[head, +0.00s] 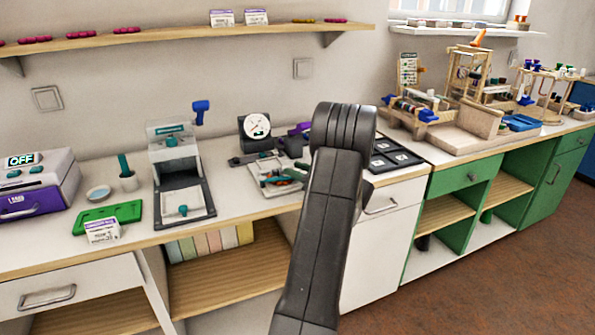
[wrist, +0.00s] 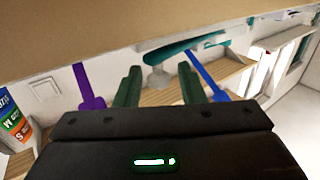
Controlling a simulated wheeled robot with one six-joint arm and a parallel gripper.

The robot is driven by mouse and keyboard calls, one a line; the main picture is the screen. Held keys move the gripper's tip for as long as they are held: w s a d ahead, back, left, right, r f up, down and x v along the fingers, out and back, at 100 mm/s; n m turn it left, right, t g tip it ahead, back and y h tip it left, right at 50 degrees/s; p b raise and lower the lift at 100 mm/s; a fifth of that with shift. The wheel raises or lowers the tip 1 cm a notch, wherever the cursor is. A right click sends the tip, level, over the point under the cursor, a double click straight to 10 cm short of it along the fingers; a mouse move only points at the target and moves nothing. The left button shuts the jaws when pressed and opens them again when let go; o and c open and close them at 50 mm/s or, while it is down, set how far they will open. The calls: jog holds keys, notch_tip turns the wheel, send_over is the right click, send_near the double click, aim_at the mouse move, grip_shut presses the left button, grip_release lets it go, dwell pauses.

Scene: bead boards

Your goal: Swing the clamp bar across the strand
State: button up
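My gripper (wrist: 160,80) shows in the wrist view as two dark green fingers, apart, with nothing between them. In the head view my dark arm reaches up the middle, and the gripper cannot be made out. Beyond the fingertips in the wrist view is a teal curved bar (wrist: 185,46) on a pale grey support. I cannot tell if it is the clamp bar. A purple bar (wrist: 88,88) stands left of the fingers and a blue bar (wrist: 205,74) right of them. No strand can be made out. My arm hides part of the counter in the head view.
A long counter holds a purple-and-white machine (head: 38,187), a green tray (head: 108,217), a white device with a blue handle (head: 180,165), a round dial gauge (head: 256,128) and wooden bead frames (head: 470,75). A wall shelf (head: 180,34) hangs above. The floor at lower right is clear.

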jog(key=v, duration=1.3)
jog(key=shift+s+d, duration=0.3)
